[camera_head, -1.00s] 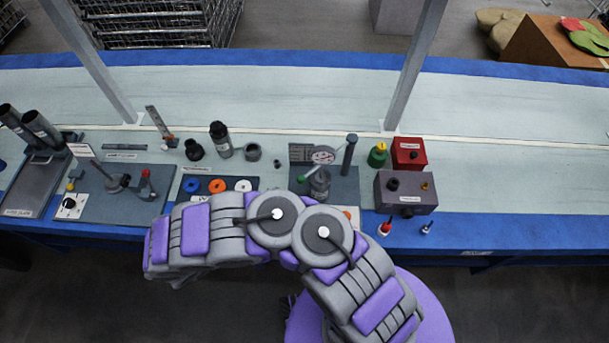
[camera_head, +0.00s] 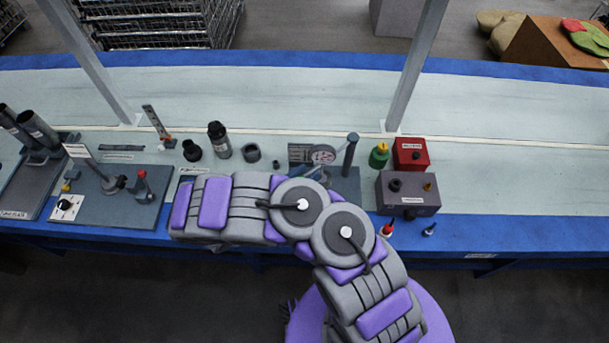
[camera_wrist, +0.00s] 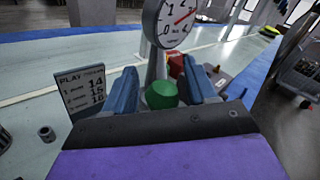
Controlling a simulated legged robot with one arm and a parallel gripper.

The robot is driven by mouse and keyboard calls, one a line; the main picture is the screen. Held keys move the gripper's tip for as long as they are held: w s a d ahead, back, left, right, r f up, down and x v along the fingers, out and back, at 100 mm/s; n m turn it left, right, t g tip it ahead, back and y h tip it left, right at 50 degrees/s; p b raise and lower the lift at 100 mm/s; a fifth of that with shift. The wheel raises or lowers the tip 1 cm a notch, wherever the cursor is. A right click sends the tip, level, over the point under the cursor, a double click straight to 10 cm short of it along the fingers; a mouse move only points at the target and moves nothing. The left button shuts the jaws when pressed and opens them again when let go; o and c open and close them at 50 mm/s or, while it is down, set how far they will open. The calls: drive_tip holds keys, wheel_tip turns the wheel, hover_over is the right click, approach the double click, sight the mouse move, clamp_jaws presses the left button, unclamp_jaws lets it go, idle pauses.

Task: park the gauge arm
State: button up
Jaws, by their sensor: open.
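The gauge (camera_head: 322,154), with a round white dial, stands on a dark plate at the middle of the bench. It also shows close up in the wrist view (camera_wrist: 178,18), on a grey stem. A green knob (camera_wrist: 162,95) is in front of the stem, low between the fingers of my gripper (camera_wrist: 162,80). My gripper is open, one blue finger on each side of the knob; I cannot tell whether either touches it. In the head view the gripper tip (camera_head: 308,170) shows just below the gauge, and my arm hides the knob.
A dark upright post (camera_head: 350,155) stands just right of the gauge. A purple-grey box (camera_head: 408,192), a red box (camera_head: 409,154) and a green bottle (camera_head: 379,156) are further right. A "PLAY" sign (camera_wrist: 82,90) stands left of the gripper. Black cylinders stand to the left.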

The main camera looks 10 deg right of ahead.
clamp_jaws()
idle(0.5)
